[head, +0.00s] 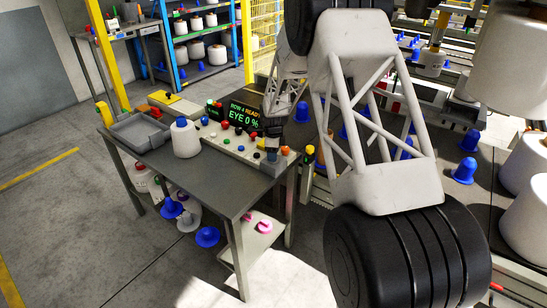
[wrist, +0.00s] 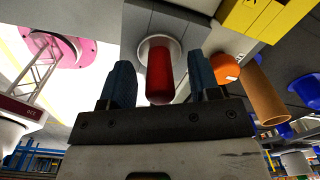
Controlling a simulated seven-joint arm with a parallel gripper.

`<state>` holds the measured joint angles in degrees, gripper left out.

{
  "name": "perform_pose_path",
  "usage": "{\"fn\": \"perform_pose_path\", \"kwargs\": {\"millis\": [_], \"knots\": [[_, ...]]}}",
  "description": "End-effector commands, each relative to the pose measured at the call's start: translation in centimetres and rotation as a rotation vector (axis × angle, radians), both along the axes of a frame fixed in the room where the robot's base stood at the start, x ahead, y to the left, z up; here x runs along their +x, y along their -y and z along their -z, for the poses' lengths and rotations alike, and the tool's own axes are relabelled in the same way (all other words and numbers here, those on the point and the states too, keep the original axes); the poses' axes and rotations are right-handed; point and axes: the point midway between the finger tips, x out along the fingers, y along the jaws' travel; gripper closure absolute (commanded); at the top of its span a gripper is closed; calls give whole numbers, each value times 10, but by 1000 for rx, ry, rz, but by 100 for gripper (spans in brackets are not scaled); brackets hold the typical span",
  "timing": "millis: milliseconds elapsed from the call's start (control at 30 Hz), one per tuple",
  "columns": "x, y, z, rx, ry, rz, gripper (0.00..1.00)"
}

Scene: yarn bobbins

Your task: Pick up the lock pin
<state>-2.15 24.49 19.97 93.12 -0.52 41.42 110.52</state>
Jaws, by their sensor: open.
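The lock pin appears to be the red rounded cylinder (wrist: 159,78) in a pale round collar (wrist: 150,43) in the wrist view. My gripper (wrist: 161,82) has its two blue fingers apart, one on each side of the red pin. I see gaps between the pin and the fingers, and cannot tell whether either touches it. In the head view my gripper (head: 272,154) points down at the right end of the button panel (head: 235,147) on the grey table. There the pin is hidden or too small to make out.
An orange knob (wrist: 226,68) and a tan cylinder (wrist: 267,90) stand close beside the right finger in the wrist view. Blue cones stand at right.

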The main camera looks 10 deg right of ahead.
Motion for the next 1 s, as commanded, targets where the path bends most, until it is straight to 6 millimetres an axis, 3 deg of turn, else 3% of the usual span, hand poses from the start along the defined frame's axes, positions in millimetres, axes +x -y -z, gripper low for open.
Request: {"fn": "perform_pose_path", "kwargs": {"millis": [167,700,1000], "knots": [[0,0,10,0,0,0,43],[0,0,10,0,1,0,43],[0,0,10,0,1,0,89]]}}
